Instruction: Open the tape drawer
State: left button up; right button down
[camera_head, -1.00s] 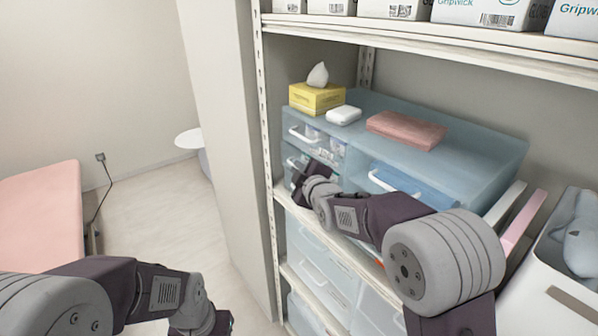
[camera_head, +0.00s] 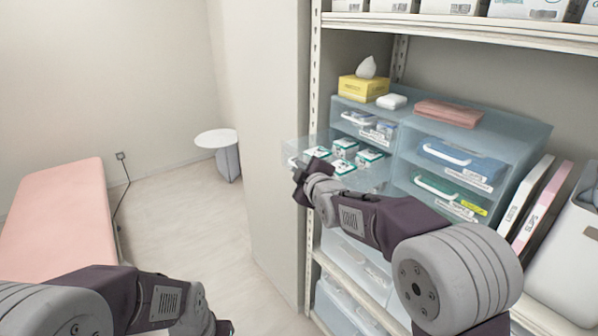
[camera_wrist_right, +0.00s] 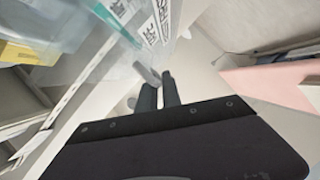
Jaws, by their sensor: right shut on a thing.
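A clear drawer (camera_head: 296,151) in the left column of the blue-tinted drawer unit (camera_head: 505,126) stands pulled out toward me. Several small white-and-green boxes sit inside it. My right gripper (camera_head: 300,183) is at the drawer's front, shut on its pale handle. In the right wrist view, the two dark fingers (camera_wrist_right: 160,92) close around the handle (camera_wrist_right: 147,75), with the clear drawer and white labels beyond. The arm hides part of the drawer front. My left gripper (camera_head: 212,326) is low at the bottom edge, away from the unit; its jaws cannot be made out.
A yellow tissue box (camera_head: 362,88), a white item (camera_head: 391,101) and folded pink cloth (camera_head: 448,113) lie on the unit. The shelf post (camera_head: 314,100) stands close left of it. Binders (camera_head: 535,200) and a white bin (camera_head: 572,245) stand right.

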jog(key=shift+f, duration=0.1)
dwell(0.3)
jog(key=c, duration=1.8)
grip_release()
jog(key=shift+d, duration=0.1)
jog(key=b+v, duration=0.2)
jog(key=v, duration=0.7)
jog(key=shift+s, duration=0.1)
